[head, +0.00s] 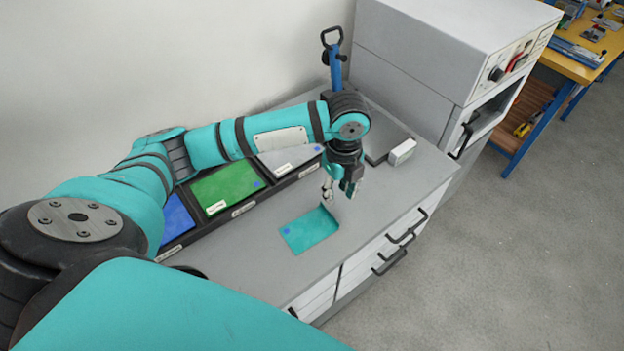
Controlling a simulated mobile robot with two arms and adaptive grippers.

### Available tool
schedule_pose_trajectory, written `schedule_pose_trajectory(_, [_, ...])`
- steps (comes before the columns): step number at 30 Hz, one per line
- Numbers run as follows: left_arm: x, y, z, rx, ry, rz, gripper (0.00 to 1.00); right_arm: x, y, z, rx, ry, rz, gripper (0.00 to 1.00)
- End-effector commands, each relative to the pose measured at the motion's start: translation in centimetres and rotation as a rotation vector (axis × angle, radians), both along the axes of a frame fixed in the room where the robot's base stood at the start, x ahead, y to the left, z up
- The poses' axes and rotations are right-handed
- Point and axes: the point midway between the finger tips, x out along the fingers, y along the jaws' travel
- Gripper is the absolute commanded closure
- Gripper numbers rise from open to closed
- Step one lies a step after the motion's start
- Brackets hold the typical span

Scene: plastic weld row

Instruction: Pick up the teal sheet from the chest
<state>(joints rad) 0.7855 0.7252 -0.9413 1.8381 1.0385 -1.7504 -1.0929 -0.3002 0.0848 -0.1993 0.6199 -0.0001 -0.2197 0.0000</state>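The teal sheet (308,232) lies on the grey top of the chest (375,205), close to the front edge. It has small blue marks near its corners. My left gripper (340,195) points down just above the far right end of the sheet. Its two fingers are apart, with a gap between them and nothing seen in it. I cannot tell whether a fingertip touches the sheet. My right gripper is not in view.
A dark rack holds a blue sheet (176,220), a green sheet (226,187) and a grey sheet (290,158) along the wall. A small white box (402,152) sits right of my gripper. A tall grey machine (440,50) stands at the back; open floor lies right.

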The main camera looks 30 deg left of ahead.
Motion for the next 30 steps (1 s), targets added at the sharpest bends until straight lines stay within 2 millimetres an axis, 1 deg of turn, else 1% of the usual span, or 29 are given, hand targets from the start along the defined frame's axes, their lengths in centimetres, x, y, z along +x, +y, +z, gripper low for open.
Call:
schedule_pose_trajectory(1, [-0.1,0.0,-1.1,0.0,0.005,0.002,0.68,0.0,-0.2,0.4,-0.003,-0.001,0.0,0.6])
schedule_pose_trajectory(3, [-0.1,0.0,-2.6,0.0,0.005,0.002,0.68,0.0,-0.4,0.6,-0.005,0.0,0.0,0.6])
schedule_pose_trajectory(6, [-0.1,0.0,-4.5,-0.001,0.003,0.002,0.68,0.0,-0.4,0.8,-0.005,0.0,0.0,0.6])
schedule_pose_trajectory(9, [0.0,0.0,-5.8,-0.001,0.0,0.002,0.68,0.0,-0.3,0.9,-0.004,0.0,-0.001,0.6])
schedule_pose_trajectory(14, [0.0,0.0,-6.8,-0.002,-0.001,0.002,0.68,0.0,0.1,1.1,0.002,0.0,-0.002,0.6])
schedule_pose_trajectory(17, [-0.1,0.0,-7.7,-0.001,0.0,0.003,0.68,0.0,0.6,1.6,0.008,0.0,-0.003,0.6])
schedule_pose_trajectory(21, [-0.2,0.1,-9.8,-0.001,0.001,0.003,0.68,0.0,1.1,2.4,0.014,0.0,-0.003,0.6])
schedule_pose_trajectory(24, [-0.2,0.0,-11.1,-0.002,-0.001,0.003,0.68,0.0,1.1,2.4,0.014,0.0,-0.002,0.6])
schedule_pose_trajectory(27, [-0.2,0.0,-11.8,-0.001,-0.002,0.001,0.68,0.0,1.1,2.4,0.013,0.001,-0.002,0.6])
schedule_pose_trajectory(30, [-0.1,0.1,-11.9,-0.002,-0.004,0.0,0.68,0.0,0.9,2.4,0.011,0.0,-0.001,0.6])
